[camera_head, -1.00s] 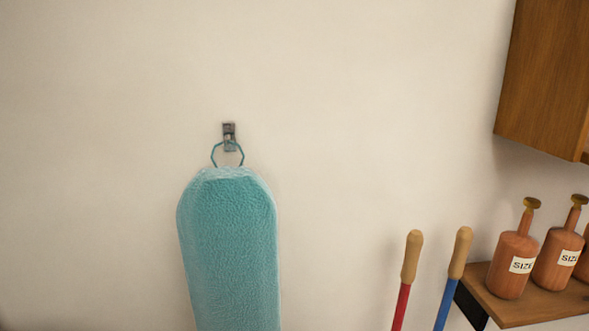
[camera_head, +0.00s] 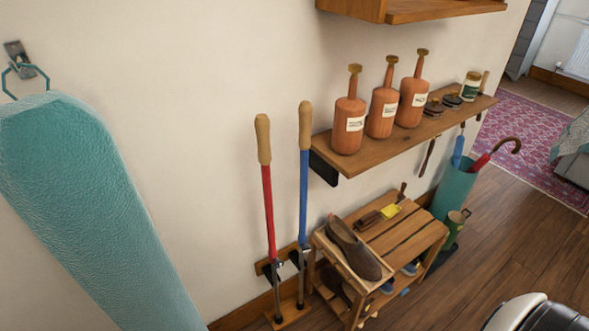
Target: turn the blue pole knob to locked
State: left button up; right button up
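A blue pole (camera_head: 303,185) with a wooden top grip stands upright against the wall, right of a red pole (camera_head: 268,205) of the same kind. Both rise from a low wooden rack (camera_head: 289,314) with dark metal fittings. Near the blue pole's lower end is a dark fitting (camera_head: 299,258); it is too small to tell whether it is the knob or how it is turned. Neither of my grippers shows in this view.
A teal ironing board (camera_head: 90,190) hangs at left. A wall shelf (camera_head: 345,161) with several orange bottles juts out right of the poles. Below it stands a slatted wooden rack (camera_head: 409,232) with a brown shoe (camera_head: 352,248). Open wooden floor (camera_head: 500,240) lies to the right.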

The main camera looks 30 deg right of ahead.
aim_at(306, 248)
jog(key=z, duration=1)
